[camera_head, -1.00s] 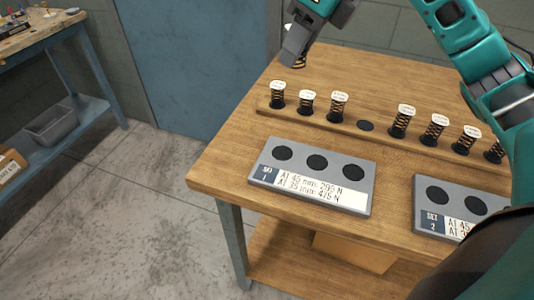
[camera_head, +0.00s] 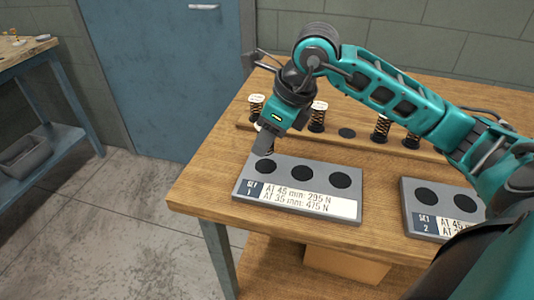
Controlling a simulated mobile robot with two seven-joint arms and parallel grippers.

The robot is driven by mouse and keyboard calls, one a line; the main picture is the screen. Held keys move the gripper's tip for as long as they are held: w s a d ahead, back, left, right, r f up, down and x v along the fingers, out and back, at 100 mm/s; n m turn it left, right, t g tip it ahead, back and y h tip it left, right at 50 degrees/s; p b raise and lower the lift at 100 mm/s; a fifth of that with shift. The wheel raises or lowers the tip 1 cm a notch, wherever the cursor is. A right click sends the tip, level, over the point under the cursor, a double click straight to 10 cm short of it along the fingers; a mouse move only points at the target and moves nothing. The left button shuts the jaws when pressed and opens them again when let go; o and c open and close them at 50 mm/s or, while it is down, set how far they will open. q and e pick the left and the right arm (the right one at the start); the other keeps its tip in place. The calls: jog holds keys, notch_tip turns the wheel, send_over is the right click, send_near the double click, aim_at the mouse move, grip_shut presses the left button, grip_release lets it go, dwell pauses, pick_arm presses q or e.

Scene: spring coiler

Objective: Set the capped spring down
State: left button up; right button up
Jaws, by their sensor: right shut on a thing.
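My right gripper (camera_head: 264,143) comes in from the right and is shut on a capped spring (camera_head: 270,152). The spring is dark with a pale cap, and the fingers hide much of it. It is just above or at the left dark round spot of the grey SET 1 tray (camera_head: 238,196); I cannot tell whether it touches. The middle and right spots of that tray are empty. The tray's label reads "At 45 mm: 295 N, At 35 mm: 475 N". My left gripper is not in view.
Behind the tray, a wooden strip (camera_head: 362,146) holds several white-capped springs, such as one (camera_head: 317,118), and one empty dark spot (camera_head: 347,133). My arm covers part of the row. The grey SET 2 tray (camera_head: 410,224) is at right with empty visible spots.

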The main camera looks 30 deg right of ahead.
aim_at(267, 154)
notch_tip(267, 154, down, 4)
jog(key=shift+r, duration=0.1)
jog(key=shift+f+b, duration=0.25)
jog(key=shift+b, duration=0.15)
jog(key=o, duration=1)
jog(key=shift+o, duration=0.2)
jog(key=shift+r, duration=0.1)
jog(key=shift+r+p, duration=0.2)
jog(key=shift+p, duration=0.1)
jog(key=v, duration=1.1)
jog(key=shift+s+r+p, duration=0.25)
jog(key=shift+r+p, duration=0.1)
jog(key=shift+p, duration=0.05)
